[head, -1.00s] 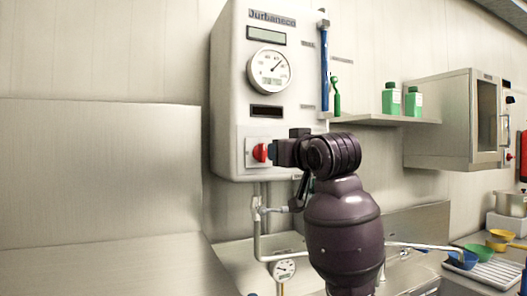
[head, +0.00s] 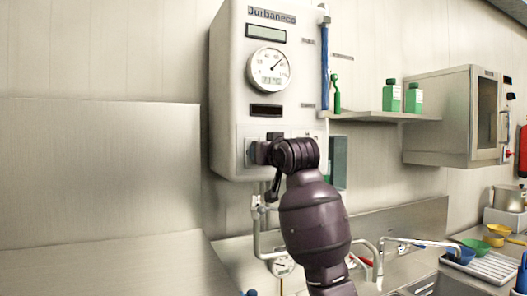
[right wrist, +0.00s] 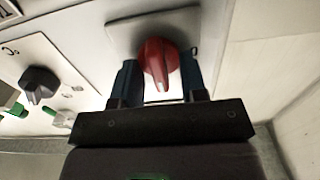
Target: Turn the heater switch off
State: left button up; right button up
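The red heater switch (right wrist: 158,62) is a round knob with a raised grip on a pale square plate (right wrist: 112,28). In the right wrist view its grip points toward the bottom of the picture. My right gripper (right wrist: 162,85) has its two blue-grey fingers on either side of the knob, close to its edges. I cannot tell if they press on it. In the head view my right gripper (head: 264,152) is at the lower front of the white control box (head: 236,90) and hides the red knob. My left gripper is not in view.
A dark knob (right wrist: 40,84) sits beside the switch in the right wrist view. The box bears a round dial (head: 269,69). A shelf (head: 375,116) with green bottles (head: 391,95) and a steel cabinet (head: 450,120) are to the right. The wall left of the box is clear.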

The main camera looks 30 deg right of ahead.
grip_shut()
jog(key=shift+n, duration=0.3)
jog(key=n, duration=0.8)
jog(key=shift+a, duration=0.1)
jog(key=n, duration=0.4)
jog(key=shift+f+n, duration=0.1)
jog(key=shift+n, duration=0.2)
jog(key=shift+a+f+n, duration=0.15)
jog(key=shift+n, duration=2.15)
